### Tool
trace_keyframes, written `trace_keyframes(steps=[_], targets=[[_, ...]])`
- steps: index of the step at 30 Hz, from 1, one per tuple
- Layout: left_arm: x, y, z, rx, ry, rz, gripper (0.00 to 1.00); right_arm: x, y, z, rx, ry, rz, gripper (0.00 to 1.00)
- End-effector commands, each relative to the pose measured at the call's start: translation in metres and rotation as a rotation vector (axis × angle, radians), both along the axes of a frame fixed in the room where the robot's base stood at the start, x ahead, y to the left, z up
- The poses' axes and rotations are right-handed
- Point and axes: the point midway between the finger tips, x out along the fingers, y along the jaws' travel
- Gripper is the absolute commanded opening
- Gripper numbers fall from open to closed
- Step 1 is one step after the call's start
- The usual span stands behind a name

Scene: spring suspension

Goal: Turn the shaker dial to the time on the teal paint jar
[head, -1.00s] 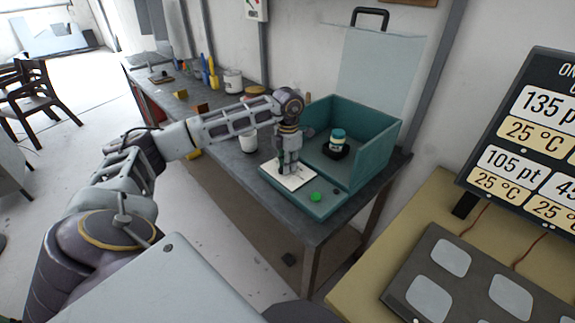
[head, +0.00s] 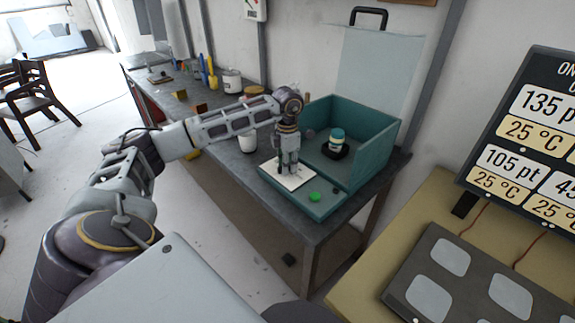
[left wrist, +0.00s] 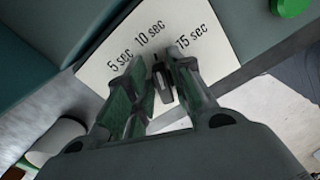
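The teal-lidded paint jar (head: 337,137) stands on a dark holder inside the open teal shaker box (head: 374,160); its label is too small to read. The white dial plate (head: 297,184) is on the box's front ledge. In the left wrist view the plate (left wrist: 100,68) reads 5 sec, 10 sec and 15 sec. The dark dial knob (left wrist: 162,84) sits between the fingers of my left gripper (left wrist: 160,62), its narrow end towards the 10 sec side. Contact between fingers and knob is unclear. My left gripper (head: 289,168) points down over the plate. My right gripper is out of view.
A green button (head: 315,196) is on the ledge beside the plate, also in the left wrist view (left wrist: 290,6). The raised clear lid (head: 380,75) stands behind the box. A white cup (head: 247,143) is left of it on the workbench (head: 225,130).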

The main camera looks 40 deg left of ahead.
Motion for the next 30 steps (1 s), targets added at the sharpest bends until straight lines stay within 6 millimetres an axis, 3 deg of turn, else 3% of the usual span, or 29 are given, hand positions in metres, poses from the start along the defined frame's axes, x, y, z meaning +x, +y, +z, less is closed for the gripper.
trace_keyframes(steps=[11,17,30], targets=[[0.0,0.0,-0.001,0.0,0.002,0.0,0.35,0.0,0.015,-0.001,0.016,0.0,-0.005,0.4],[0.0,0.0,0.007,0.0,0.001,0.0,0.35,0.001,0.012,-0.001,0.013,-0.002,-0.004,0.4],[0.0,0.0,0.061,-0.001,-0.001,0.0,0.35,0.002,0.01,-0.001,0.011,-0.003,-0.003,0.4]])
